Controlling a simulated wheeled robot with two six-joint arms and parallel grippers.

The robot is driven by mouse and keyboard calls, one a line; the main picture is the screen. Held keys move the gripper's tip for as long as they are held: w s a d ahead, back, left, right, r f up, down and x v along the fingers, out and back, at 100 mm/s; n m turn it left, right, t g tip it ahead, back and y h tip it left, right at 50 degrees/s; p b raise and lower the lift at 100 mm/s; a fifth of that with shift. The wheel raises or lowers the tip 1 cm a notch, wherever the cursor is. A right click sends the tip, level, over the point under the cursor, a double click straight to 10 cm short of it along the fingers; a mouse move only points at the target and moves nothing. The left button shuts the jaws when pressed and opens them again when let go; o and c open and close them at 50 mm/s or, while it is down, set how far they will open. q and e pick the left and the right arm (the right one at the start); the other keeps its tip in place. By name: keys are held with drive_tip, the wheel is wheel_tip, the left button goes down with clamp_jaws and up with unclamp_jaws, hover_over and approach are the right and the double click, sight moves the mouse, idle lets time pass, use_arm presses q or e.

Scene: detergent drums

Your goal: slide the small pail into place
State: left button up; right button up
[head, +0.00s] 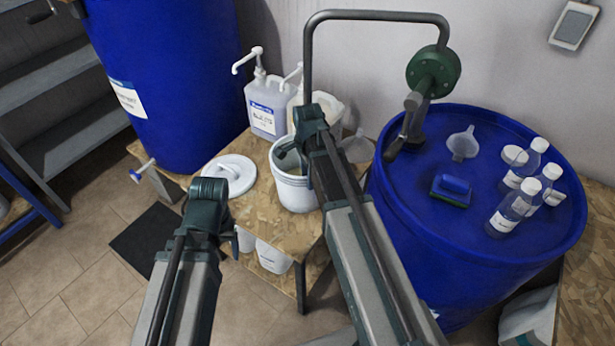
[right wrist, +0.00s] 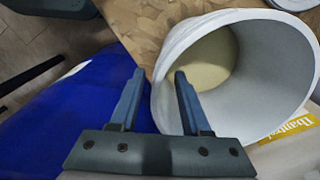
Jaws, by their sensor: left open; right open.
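The small white pail (head: 296,192) stands on the wooden table in the head view, partly hidden by my right arm. In the right wrist view its open mouth (right wrist: 275,65) faces the camera, with pale cream stuff at the bottom. My right gripper (head: 290,158) is open at the pail's rim. In the right wrist view its fingers (right wrist: 158,88) straddle the near wall, one over the mouth and one outside; I cannot tell whether they touch. My left gripper (head: 226,222) is open near the table's front edge, left of the pail, its fingertips mostly hidden.
A white lid (head: 229,174) lies left of the pail. A pump jug (head: 268,106) stands behind it. A tall blue drum (head: 165,75) is at left. The right blue drum (head: 470,225) carries a hand pump (head: 432,72), funnel (head: 462,144), brush (head: 451,189) and several bottles (head: 515,208).

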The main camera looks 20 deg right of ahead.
drive_tip(key=shift+c, duration=0.2)
clamp_jaws()
idle(1.2)
